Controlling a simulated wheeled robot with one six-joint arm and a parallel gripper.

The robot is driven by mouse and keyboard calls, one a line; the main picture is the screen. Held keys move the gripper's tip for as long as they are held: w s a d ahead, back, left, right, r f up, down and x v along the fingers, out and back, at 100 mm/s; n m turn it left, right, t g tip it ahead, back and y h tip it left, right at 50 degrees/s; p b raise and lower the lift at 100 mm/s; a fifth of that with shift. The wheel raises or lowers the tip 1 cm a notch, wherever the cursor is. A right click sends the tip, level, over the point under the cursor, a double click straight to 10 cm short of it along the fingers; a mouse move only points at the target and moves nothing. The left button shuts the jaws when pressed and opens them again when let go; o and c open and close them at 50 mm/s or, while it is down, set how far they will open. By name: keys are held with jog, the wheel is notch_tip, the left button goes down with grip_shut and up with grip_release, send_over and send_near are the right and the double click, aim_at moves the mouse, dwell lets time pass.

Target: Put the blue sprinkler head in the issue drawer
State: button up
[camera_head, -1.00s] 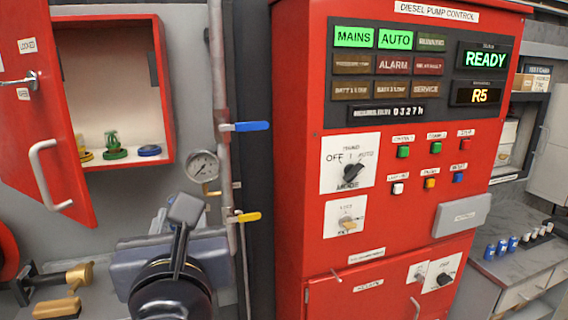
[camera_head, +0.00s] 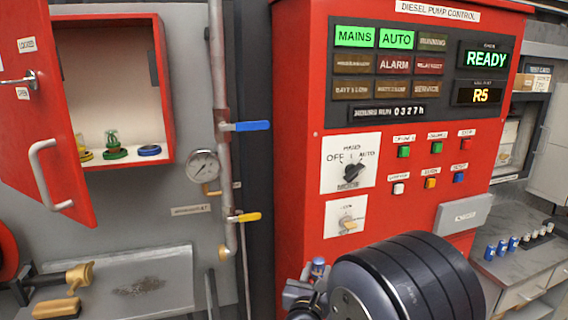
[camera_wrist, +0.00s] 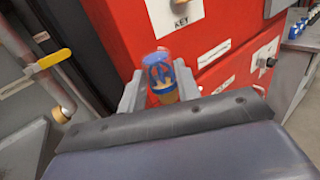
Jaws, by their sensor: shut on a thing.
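The blue sprinkler head (camera_wrist: 161,76) stands between the two fingers of my gripper (camera_wrist: 158,92) in the wrist view, with a brass-coloured lower part. My gripper is shut on it. In the head view my gripper (camera_head: 306,284) is at the lower middle, in front of the red pump control cabinet, partly hidden by my dark wrist. The blue top of the sprinkler head (camera_head: 318,264) just shows there. I cannot identify the issue drawer for sure; a drawer front (camera_head: 522,292) shows under the grey counter at the lower right.
The red control cabinet (camera_head: 285,150) stands close to my gripper. Left are pipes with a blue lever (camera_head: 250,126) and a yellow lever (camera_head: 245,217). The open red wall box (camera_head: 168,110) holds coloured rings. Several blue-topped items (camera_head: 501,247) stand on the right counter (camera_head: 480,270).

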jog(key=d+f, duration=0.7)
jog(key=f, duration=0.1)
jog(key=shift+s+d+f, duration=0.15)
jog(key=shift+d+f, duration=0.2)
jog(key=shift+f, duration=0.05)
jog(key=shift+a, duration=0.1)
